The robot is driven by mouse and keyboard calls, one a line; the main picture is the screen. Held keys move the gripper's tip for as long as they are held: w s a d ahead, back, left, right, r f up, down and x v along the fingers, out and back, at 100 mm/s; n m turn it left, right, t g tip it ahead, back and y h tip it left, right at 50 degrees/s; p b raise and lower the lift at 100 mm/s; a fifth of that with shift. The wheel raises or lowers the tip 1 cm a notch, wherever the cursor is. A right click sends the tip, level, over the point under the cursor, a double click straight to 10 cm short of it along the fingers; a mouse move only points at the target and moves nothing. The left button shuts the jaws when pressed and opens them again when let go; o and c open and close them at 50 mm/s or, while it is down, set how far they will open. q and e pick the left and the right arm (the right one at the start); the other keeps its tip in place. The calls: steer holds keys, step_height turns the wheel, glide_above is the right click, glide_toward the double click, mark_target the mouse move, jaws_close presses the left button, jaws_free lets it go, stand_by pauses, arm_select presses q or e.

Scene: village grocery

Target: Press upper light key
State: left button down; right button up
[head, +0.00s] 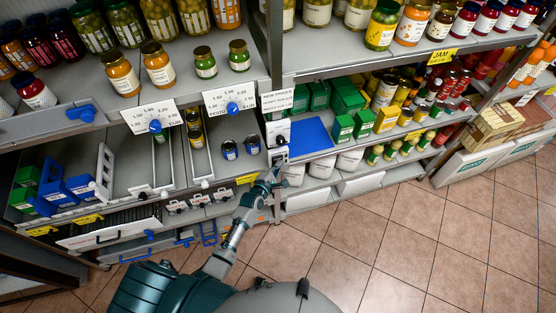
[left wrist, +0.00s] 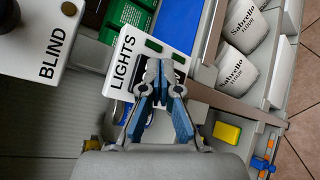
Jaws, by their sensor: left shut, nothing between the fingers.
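The white switch box marked LIGHTS (left wrist: 122,62) is mounted on the shelf front. In the head view the light switch box (head: 278,153) sits just beyond my left gripper (head: 270,175). In the left wrist view my left gripper (left wrist: 158,76) is shut and empty, with its fingertips over the box face beside the lettering. A dark key area shows partly behind and beside the fingertips. The fingers hide most of it, so I cannot tell upper key from lower, nor whether the tips touch. My right gripper is not in view.
A white box marked BLIND (left wrist: 52,45) with a dark knob is close to the light box. A blue mat (head: 309,137) and green boxes (head: 343,127) lie to the right. Shelves of jars surround the spot. The tiled floor (head: 400,230) is clear.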

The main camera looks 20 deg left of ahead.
arm_select(q)
steer(key=shift+w+a, duration=0.25)
steer(key=shift+w, duration=0.05)
steer(key=shift+r, duration=0.1)
steer(key=shift+s+d+p, duration=0.3)
steer(key=shift+s+p, duration=0.1)
steer(key=s+d+p, duration=0.3)
steer(key=s, duration=0.2)
steer(key=shift+d, duration=0.2)
stand_by(0.3)
stand_by(0.4)
